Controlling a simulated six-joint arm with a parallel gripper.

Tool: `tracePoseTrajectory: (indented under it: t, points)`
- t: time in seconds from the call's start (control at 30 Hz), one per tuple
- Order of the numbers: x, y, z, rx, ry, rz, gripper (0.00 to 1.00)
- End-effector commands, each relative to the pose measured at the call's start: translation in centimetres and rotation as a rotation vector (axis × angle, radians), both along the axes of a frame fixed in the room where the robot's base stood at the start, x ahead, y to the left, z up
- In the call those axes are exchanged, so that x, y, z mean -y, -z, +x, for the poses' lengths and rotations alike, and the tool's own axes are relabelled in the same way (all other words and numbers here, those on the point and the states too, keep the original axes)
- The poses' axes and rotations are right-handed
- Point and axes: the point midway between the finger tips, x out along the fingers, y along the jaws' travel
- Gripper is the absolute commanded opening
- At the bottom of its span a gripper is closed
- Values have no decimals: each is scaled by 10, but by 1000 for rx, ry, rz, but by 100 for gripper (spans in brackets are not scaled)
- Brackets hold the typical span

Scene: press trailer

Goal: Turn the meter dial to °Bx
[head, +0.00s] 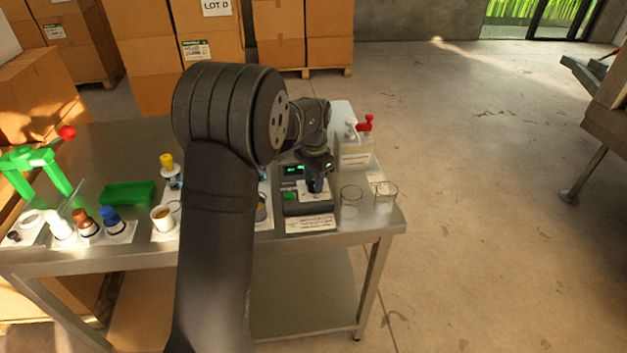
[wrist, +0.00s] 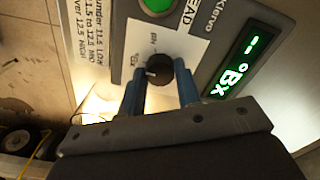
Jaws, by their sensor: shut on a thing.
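The meter (head: 290,208) is a dark grey box on the steel table, with a green-lit display (head: 293,170) and a green button (head: 288,196). Its dial (wrist: 157,66) is a black round knob with a white mark on a white label plate. The display (wrist: 237,66) shows °Bx in green in the wrist view. My gripper (head: 316,184) is at the meter in the head view. Its two blue fingers (wrist: 160,76) are shut on the dial, one on each side. The small lettering around the dial is partly hidden and hard to read.
Glass beakers (head: 385,194) stand right of the meter. A white container with red and white tops (head: 356,150) stands behind them. Bottles (head: 110,219), a cup (head: 162,217), a green tray (head: 128,193) and a green press (head: 35,168) are to the left.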

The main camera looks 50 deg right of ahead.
Motion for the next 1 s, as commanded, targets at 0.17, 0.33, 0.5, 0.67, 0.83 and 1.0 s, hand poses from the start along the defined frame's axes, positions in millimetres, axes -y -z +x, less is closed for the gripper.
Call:
tracePoseTrajectory:
  t: [0.17, 0.33, 0.5, 0.67, 0.83, 1.0]
  points:
    - [1, -1, 0, 1, -1, -3, 36]
    - [1, -1, 0, 0, -1, -2, 52]
    - [0, 0, 0, 1, -1, -1, 52]
    - [1, -10, 0, 1, -1, -3, 52]
    - [1, -42, 0, 3, -1, -6, 52]
    - [1, -85, 0, 2, -1, -7, 52]
